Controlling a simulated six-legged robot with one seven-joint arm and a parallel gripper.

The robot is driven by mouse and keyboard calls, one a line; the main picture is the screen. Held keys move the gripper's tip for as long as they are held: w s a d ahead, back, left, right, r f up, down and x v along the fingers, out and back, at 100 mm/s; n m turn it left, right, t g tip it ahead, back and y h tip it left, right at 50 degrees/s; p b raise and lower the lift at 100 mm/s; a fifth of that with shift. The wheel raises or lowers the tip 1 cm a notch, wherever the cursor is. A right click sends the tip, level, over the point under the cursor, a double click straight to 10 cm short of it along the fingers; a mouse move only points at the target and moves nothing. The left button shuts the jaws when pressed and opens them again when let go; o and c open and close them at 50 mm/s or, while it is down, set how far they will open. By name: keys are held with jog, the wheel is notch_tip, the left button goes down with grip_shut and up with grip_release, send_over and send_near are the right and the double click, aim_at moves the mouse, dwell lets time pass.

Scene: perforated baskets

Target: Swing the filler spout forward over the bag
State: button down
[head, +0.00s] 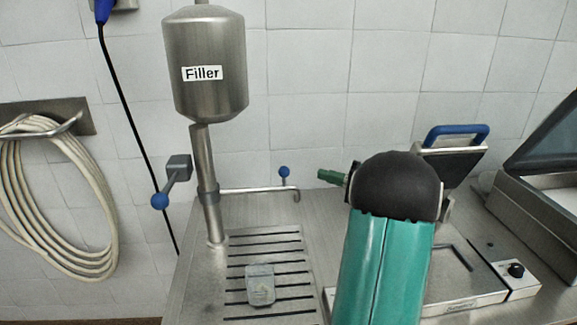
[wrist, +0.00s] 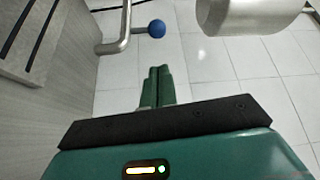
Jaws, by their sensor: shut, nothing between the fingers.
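The filler spout (head: 245,190) is a thin metal pipe running right from the filler's column to a down-bent end. A blue ball knob (head: 284,172) stands up on it. In the wrist view the spout (wrist: 115,45) and knob (wrist: 157,28) lie just beyond my fingertips. The bag (head: 260,285), a small translucent pouch, lies on the slotted grate, in front of the spout in the head view. My gripper (head: 321,174) is right of the knob and spout end, apart from both. Its green fingers (wrist: 158,70) are shut and empty, pointing toward the knob.
The steel filler hopper (head: 205,90) hangs above the column. A lever with a blue ball (head: 160,200) sticks out left. The slotted grate (head: 240,262) lies below. A sealer with a raised blue handle (head: 455,132) and an open-lidded machine (head: 540,140) stand right. Tiled wall behind.

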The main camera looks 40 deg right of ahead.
jog(key=x, duration=1)
jog(key=shift+a, duration=0.2)
jog(key=shift+s+a+r, duration=0.1)
